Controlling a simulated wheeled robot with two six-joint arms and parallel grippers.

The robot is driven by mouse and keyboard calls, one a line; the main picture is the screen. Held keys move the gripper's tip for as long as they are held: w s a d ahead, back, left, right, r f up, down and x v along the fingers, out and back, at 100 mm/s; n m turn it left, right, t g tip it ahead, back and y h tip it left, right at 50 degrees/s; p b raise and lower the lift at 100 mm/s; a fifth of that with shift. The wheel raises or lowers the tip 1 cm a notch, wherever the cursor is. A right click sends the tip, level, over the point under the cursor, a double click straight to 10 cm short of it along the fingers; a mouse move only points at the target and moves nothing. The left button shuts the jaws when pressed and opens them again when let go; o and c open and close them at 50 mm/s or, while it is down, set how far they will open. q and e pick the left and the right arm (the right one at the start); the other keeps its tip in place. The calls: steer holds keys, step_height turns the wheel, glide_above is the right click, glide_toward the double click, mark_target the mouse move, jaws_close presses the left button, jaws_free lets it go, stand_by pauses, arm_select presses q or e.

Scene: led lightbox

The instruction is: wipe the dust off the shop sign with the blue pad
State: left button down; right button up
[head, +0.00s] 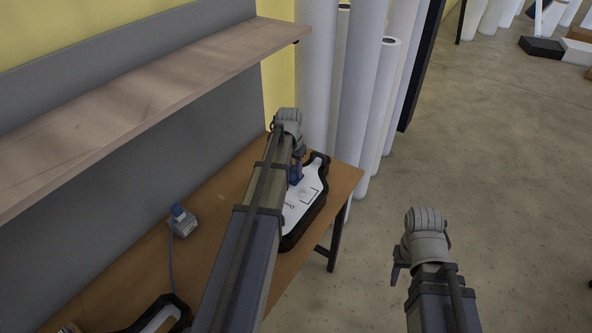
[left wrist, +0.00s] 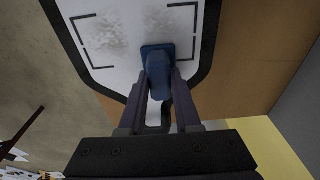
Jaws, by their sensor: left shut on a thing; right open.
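The shop sign (head: 306,203) is a white, bottle-shaped panel with a thick black rim, lying on the wooden table. In the left wrist view its white face (left wrist: 122,68) carries dark corner marks and grey speckled dust patches (left wrist: 103,36). My left gripper (head: 298,158) is shut on the blue pad (head: 294,176), over the sign's far part. The pad (left wrist: 157,62) covers a bit of the face; I cannot tell whether it touches. My left arm hides part of the sign in the head view. My right gripper (head: 397,270) is open and empty, off the table to the right.
The wooden table (head: 120,284) also holds a small grey-blue device (head: 182,221) with a cable and another black-rimmed white sign (head: 160,318). A shelf (head: 150,90) overhangs the left. White rolls (head: 368,100) stand behind the table. The floor at right is open.

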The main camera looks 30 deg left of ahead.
arm_select(q)
steer(key=shift+s+a, duration=0.15)
steer(key=shift+s, duration=0.8)
steer(key=shift+s+a, duration=0.15)
steer(key=shift+s, duration=0.8)
steer(key=shift+s+a+f, duration=0.1)
steer(key=shift+s, duration=1.85)
steer(key=shift+w+r+p, duration=0.1)
steer(key=shift+r+p, duration=0.2)
step_height(320, 180, up, 5)
steer(key=p, duration=0.5)
steer(key=shift+r, duration=0.2)
steer(key=shift+r+p, duration=0.15)
steer(key=shift+p, duration=0.15)
step_height(320, 180, up, 3)
steer(key=p, duration=0.2)
steer(key=shift+p, duration=0.4)
